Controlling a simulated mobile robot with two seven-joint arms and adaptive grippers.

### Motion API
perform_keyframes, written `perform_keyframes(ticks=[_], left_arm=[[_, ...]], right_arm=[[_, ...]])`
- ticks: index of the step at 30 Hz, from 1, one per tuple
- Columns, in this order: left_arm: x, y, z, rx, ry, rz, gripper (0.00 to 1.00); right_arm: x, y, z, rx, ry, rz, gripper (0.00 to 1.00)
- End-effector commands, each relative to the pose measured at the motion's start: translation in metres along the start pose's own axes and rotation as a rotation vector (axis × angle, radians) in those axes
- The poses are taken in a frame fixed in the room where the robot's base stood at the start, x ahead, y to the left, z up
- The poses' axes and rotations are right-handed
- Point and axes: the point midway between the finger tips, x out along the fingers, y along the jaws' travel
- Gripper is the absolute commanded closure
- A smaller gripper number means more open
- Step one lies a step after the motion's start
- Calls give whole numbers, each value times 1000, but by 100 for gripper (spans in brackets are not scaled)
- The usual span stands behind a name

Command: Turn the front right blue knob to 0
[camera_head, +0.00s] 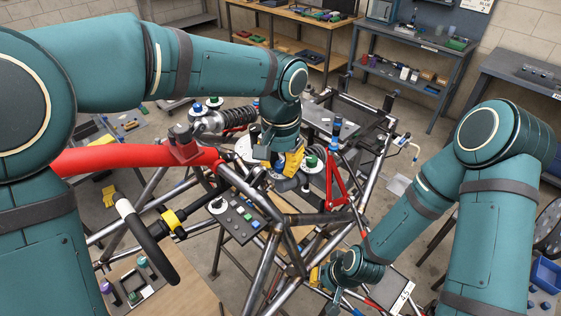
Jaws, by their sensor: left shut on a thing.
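My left gripper (291,163) reaches down from above into the middle of the tube chassis, with its yellow parts showing. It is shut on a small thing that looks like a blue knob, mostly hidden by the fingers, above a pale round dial. A green knob (311,161) stands just right of it. Another blue knob (336,121) stands upright further back on the right. A blue knob (196,107) shows at the back left. My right gripper (318,277) is low at the front right beside the tubes; its fingers are too hidden to judge.
A red tube (130,157) and bare steel tubes (265,270) surround the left gripper closely. A steering wheel (147,240) is at the front left. A panel with buttons (238,218) sits in front of the dial. Workbenches (415,62) stand at the back, with open floor between.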

Motion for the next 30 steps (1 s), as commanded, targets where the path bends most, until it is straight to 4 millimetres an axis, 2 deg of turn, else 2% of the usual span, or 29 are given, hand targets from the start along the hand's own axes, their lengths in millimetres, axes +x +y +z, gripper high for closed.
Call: perform_keyframes(ticks=[8,21,22,24,25,30], left_arm=[[0,0,0,69,0,0,100],[0,0,0,79,0,0,100],[0,0,0,79,0,0,72],[0,0,0,79,0,0,48],[0,0,0,79,0,0,43],[0,0,0,78,0,0,43]], right_arm=[[0,0,0,0,0,0,100],[0,0,0,0,0,0,100],[0,0,0,0,0,0,100],[0,0,0,0,0,0,100],[0,0,0,0,0,0,100],[0,0,0,0,0,0,100]])
